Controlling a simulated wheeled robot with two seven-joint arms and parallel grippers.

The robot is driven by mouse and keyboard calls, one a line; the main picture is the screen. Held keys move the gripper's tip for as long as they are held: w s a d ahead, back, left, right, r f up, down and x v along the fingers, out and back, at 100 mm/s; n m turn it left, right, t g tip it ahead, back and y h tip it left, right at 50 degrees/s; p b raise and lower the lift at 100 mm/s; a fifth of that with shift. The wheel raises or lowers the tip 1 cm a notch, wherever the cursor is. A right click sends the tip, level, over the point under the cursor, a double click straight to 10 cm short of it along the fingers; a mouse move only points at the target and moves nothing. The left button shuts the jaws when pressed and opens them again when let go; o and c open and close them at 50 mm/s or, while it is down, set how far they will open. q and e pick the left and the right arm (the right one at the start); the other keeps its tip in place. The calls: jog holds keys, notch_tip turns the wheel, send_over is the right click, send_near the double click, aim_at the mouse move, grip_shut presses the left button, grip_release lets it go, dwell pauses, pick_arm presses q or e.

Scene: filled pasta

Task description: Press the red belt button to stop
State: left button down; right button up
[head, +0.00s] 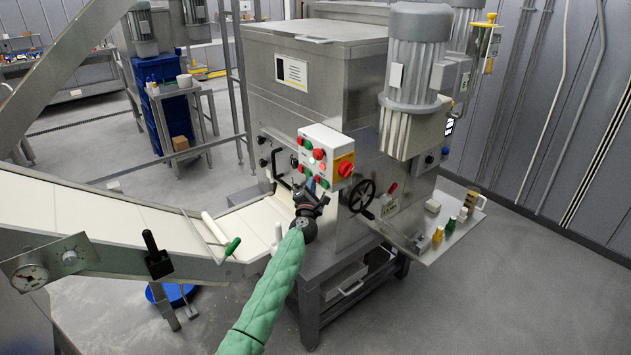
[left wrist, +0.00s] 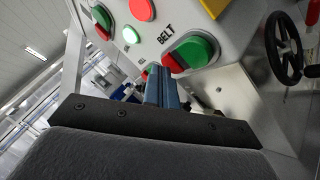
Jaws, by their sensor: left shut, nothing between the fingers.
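The control box (head: 325,153) is white with an orange side and hangs on the front of the steel machine. In the left wrist view the word BELT stands beside a two-part button with a green half (left wrist: 195,48) and a red half (left wrist: 175,62). The red half is the belt button. My left gripper (head: 316,186) is just below the box in the head view, its fingers shut and empty. In the left wrist view the blue fingertips (left wrist: 156,72) are right beside the red half; I cannot tell whether they touch it. My right gripper is out of view.
Another red-and-green button (left wrist: 101,20), a round red button (left wrist: 142,10) and a lit green lamp (left wrist: 131,35) are close by. A black handwheel (head: 361,196) is right of the box. The white conveyor belt (head: 140,222) runs in from the left below it.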

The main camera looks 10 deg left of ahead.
pick_arm(q)
jog(key=shift+s, duration=0.15)
jog(key=shift+s+a+p, duration=0.45)
jog(key=shift+s, duration=0.05)
jog(key=s+a+p, duration=0.1)
jog(key=s, duration=0.1)
jog(key=s+a+p, duration=0.1)
jog(key=s+a, duration=0.1)
dwell(0.6)
